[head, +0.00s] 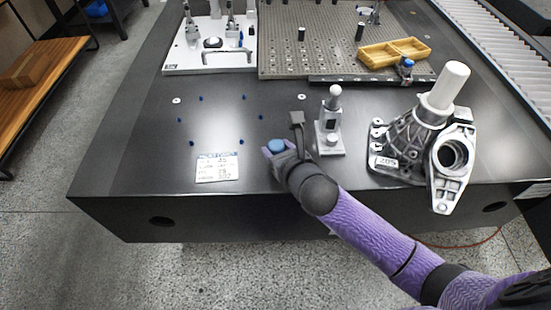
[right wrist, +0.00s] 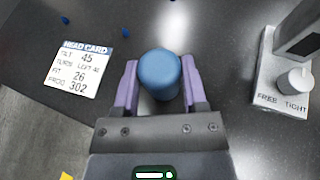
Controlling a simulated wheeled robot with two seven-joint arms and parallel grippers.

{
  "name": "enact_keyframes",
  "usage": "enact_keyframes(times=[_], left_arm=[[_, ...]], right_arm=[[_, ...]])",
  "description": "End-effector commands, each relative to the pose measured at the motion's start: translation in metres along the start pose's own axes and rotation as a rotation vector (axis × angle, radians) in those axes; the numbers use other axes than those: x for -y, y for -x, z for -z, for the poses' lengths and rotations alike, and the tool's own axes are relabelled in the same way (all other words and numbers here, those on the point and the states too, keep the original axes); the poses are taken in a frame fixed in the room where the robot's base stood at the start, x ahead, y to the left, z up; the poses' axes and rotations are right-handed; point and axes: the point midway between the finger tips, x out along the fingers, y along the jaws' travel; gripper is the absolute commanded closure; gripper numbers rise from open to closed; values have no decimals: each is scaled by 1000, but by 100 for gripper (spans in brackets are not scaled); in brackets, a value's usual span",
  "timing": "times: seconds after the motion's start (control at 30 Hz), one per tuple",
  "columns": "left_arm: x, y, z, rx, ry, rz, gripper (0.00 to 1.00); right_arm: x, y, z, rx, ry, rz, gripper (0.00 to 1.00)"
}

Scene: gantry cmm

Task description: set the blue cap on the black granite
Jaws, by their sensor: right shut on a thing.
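The blue cap (head: 276,146) is between the purple fingers of my right gripper (head: 274,152), near the front edge of the black granite (head: 120,155). In the right wrist view the round blue cap (right wrist: 160,74) sits between the two fingertips (right wrist: 158,88), which are shut on it. The cap is over the granite, right of the white card; I cannot tell whether it touches the surface. My left gripper is not in view.
A white head card (head: 217,167) lies left of the gripper. A grey post stand (head: 329,130) is close on its right, and a metal casting (head: 425,145) is farther right. Several small blue pieces lie behind. A yellow tray (head: 394,52) sits at the back.

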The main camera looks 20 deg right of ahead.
Motion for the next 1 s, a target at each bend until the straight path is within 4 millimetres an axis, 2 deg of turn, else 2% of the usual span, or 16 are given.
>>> enact_keyframes(times=[0.03,0.17,0.33,0.37,0.5,0.83,0.93,1.0], left_arm=[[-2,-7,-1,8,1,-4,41],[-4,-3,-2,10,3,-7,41],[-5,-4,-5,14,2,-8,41],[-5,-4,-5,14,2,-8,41],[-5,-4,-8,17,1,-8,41],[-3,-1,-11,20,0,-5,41],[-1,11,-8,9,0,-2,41],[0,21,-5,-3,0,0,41]], right_arm=[[0,-4,10,-4,-3,1,100],[0,-2,4,0,-1,1,100],[0,-3,8,-1,0,1,100],[0,-3,7,0,0,1,39],[0,-3,6,0,0,1,10],[0,0,2,1,-1,0,10],[0,19,0,0,1,0,10],[0,39,-2,0,2,-1,10]])
